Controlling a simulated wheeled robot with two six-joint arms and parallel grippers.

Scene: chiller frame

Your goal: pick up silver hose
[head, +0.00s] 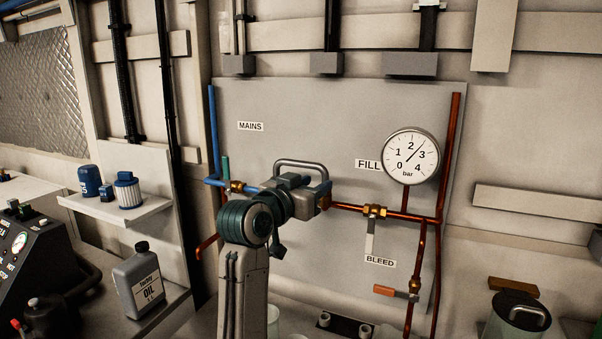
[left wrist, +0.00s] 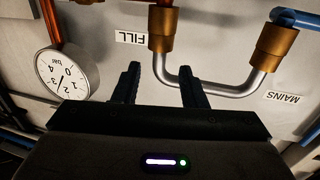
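The silver hose (head: 301,163) is a rigid-looking U-shaped loop in front of the grey panel, arching upward in the head view. In the left wrist view, which is upside down, the hose (left wrist: 232,90) joins brass fittings by the FILL and MAINS labels. My left gripper (head: 297,183) is in front of the loop and hides its lower part in the head view. In the left wrist view its fingers (left wrist: 160,73) are apart, with the FILL-side leg between them and one fingertip overlapping the bend. Contact cannot be told. My right gripper is not in view.
A pressure gauge (head: 411,156) and copper pipes (head: 447,150) stand right of the loop. A bleed valve (head: 375,211) hangs below. A blue pipe (head: 213,130) is left. A shelf (head: 118,207) with blue canisters and an oil bottle (head: 139,281) are further left.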

